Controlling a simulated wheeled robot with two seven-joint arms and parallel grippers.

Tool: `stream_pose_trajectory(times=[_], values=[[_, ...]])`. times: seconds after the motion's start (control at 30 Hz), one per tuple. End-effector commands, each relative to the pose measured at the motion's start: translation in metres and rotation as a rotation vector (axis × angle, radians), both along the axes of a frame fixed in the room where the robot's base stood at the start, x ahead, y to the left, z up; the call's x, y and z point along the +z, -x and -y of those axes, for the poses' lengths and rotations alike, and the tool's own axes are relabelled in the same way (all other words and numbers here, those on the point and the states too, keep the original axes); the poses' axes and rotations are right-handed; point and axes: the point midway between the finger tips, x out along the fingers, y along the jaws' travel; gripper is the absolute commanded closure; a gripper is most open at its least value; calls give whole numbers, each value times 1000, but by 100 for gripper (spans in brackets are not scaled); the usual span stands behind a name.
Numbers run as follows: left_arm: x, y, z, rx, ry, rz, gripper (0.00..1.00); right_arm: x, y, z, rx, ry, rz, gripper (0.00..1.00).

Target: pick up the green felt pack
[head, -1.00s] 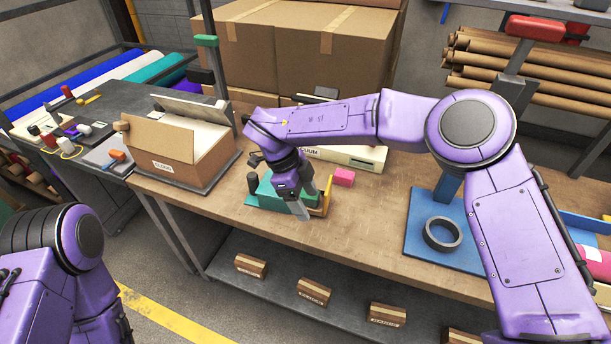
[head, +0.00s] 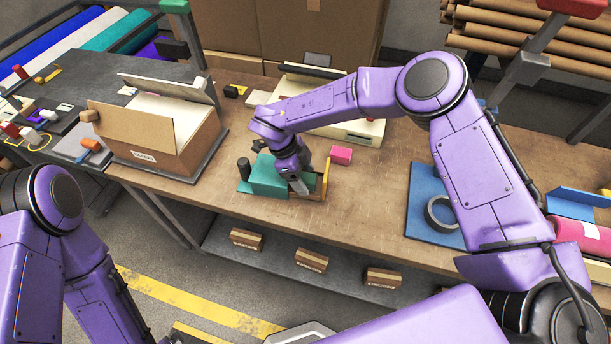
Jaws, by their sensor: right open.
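The green felt pack (head: 268,177) looks like a teal block, lying on the wooden bench in a low fixture with a black post at its left and a yellow upright (head: 325,178) at its right. My right gripper (head: 301,187) points down at the right end of the pack, close above or beside it. Its jaws are open, and the wrist partly hides the pack's back edge. I cannot tell whether a finger touches the pack. My left arm shows at the left edge; its gripper is out of the picture.
A pink block (head: 341,155) lies just behind and right of the fixture. A pale long machine (head: 362,131) stands behind it. An open cardboard box (head: 155,150) is at the left. A blue board (head: 425,205) with a dark ring (head: 441,213) is at the right. Bare bench lies between.

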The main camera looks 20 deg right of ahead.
Motion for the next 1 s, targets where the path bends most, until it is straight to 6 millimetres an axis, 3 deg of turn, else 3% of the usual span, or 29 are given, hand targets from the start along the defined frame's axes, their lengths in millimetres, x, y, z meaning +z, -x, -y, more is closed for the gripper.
stream_pose_trajectory(times=[0.3,0.5,0.8,1.0], values=[[3,0,0,0,0,0,0,-10,1,3,1,-1,1,31],[3,0,0,0,0,0,0,-10,1,2,3,0,1,96],[2,0,0,0,0,0,0,-8,1,3,2,0,2,97],[-5,0,0,0,0,0,0,17,0,3,1,-1,3,97]])
